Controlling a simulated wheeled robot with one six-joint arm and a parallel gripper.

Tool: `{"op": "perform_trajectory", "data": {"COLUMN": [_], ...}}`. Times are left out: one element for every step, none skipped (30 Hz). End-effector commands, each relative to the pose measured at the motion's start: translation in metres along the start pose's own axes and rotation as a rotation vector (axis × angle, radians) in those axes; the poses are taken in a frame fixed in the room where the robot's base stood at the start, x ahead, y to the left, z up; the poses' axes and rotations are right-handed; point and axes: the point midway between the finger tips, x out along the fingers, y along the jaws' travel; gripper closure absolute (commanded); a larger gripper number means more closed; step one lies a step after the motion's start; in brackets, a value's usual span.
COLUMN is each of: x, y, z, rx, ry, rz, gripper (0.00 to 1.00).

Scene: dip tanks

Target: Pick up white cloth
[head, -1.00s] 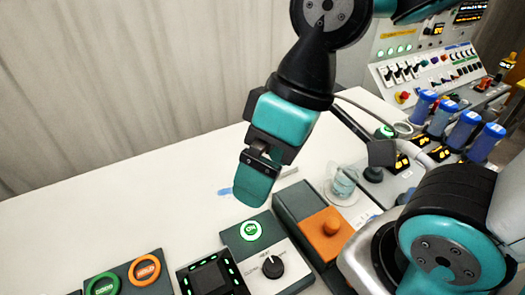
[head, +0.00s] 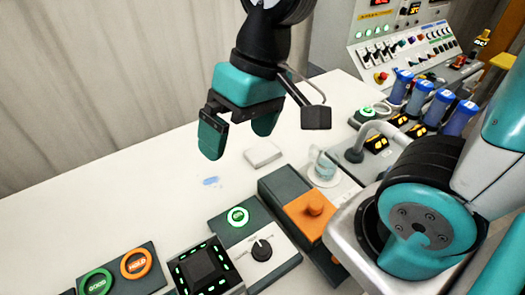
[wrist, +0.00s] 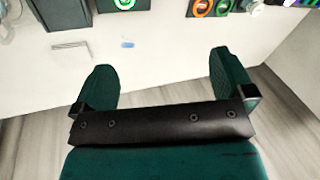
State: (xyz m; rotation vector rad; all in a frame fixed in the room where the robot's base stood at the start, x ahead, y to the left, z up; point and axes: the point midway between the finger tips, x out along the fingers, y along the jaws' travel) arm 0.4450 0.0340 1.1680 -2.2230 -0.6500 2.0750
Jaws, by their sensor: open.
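The white cloth (head: 263,154) is a small, flat, folded pad lying on the white table. It also shows in the wrist view as a pale flat piece (wrist: 71,48) at the upper left. My gripper (head: 238,138) is open and empty, its two green fingers spread above the table behind and to the left of the cloth in the head view. In the wrist view my gripper (wrist: 168,75) has both fingers apart with bare table between them. The cloth lies outside the fingers, apart from them.
A blue smear (head: 210,181) marks the table left of the cloth. A glass beaker (head: 324,165) stands to its right. Blue-capped cylinders (head: 437,106) stand at right.

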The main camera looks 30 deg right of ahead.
Motion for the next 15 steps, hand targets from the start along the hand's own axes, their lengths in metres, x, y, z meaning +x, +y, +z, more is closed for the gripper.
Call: {"op": "perform_trajectory", "data": {"x": [-0.006,-0.005,-0.003,-0.001,0.001,0.006,0.009,0.013,0.019,0.023,0.027,0.033,0.037,0.04,0.044], "y": [0.014,0.025,0.041,0.055,0.069,0.089,0.104,0.119,0.138,0.152,0.164,0.18,0.19,0.199,0.208], "z": [-0.021,-0.034,-0.05,-0.062,-0.073,-0.085,-0.093,-0.1,-0.107,-0.111,-0.114,-0.117,-0.118,-0.119,-0.119], "rx": [0.165,0.281,0.443,0.568,0.692,0.852,0.968,1.079,1.218,1.314,1.401,1.506,1.573,1.634,1.7], "ry": [-0.006,-0.002,0.004,0.012,0.021,0.035,0.048,0.06,0.08,0.094,0.11,0.129,0.143,0.157,0.171], "rz": [0.024,0.041,0.066,0.086,0.106,0.134,0.154,0.174,0.199,0.218,0.234,0.254,0.268,0.279,0.292], "gripper": [0.0,0.0,0.0,0.0,0.0,0.0,0.0,0.0,0.0,0.0,0.0,0.0,0.0,0.0,0.0]}}
